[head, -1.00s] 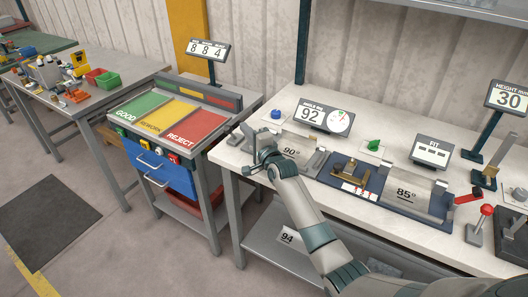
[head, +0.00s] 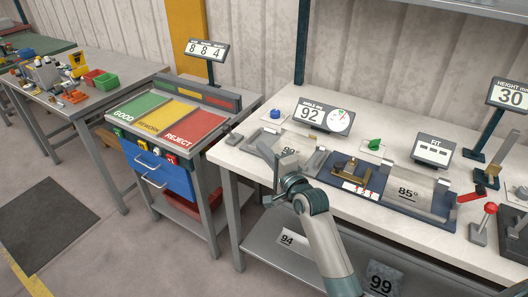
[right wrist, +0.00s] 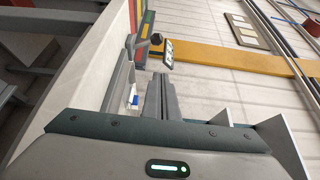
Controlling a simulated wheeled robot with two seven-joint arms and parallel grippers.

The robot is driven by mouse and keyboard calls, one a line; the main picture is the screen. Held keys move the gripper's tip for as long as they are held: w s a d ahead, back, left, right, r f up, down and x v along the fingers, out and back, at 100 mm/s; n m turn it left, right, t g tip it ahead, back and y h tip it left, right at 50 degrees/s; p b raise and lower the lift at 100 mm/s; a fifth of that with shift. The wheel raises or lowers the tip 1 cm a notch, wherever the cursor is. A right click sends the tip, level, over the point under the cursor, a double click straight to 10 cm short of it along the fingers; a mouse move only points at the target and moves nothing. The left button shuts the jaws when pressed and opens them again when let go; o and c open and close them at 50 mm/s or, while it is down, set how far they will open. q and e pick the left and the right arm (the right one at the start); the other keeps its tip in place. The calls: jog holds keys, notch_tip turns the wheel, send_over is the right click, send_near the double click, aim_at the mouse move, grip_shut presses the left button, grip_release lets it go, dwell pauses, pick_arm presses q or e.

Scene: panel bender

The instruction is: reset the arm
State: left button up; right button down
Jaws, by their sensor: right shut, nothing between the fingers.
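My right gripper (head: 266,152) is shut and empty. In the head view it points up and away from me at the left front edge of the white bench (head: 236,157), in front of the 90° block (head: 290,149) and partly covering it. My right arm comes up from the bottom of the picture, in front of the bench. In the right wrist view the closed fingers (right wrist: 160,100) stand together in the middle with nothing between them. My left gripper is not in view.
The sorting cart (head: 165,120) with GOOD, REWORK and REJECT areas stands left of the bench. On the bench are the angle display (head: 310,115), the 85° block (head: 410,192), the FIT display (head: 433,150) and a red-knobbed lever (head: 489,209).

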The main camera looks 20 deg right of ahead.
jog(key=shift+f, duration=0.1)
dwell(0.4)
jog(key=s+a+f+n+g, duration=0.25)
jog(key=s+f+n, duration=0.25)
jog(key=s+f, duration=0.35)
jog(key=s+a+f+n+g, duration=0.2)
jog(key=s+f+n+g, duration=0.2)
jog(key=s+f, duration=0.4)
jog(key=s+f+n+g+h, duration=0.1)
jog(key=s+f+n+g, duration=0.15)
jog(key=s, duration=0.75)
jog(key=s+d+f+n+g, duration=0.15)
jog(key=s+n, duration=0.25)
jog(key=s, duration=0.5)
jog(key=s+f+n+g+h, duration=0.1)
jog(key=s+f+n+g, duration=0.15)
jog(key=s, duration=0.75)
notch_tip(320, 180, down, 28)
jog(key=s+g, duration=0.2)
jog(key=s+d+f+n+g, duration=0.1)
jog(key=s+d+f, duration=0.1)
jog(key=s+f, duration=1.5)
jog(key=shift+s+d+f+g, duration=0.2)
jog(key=shift+d+f+g, duration=0.1)
jog(key=shift+d, duration=0.1)
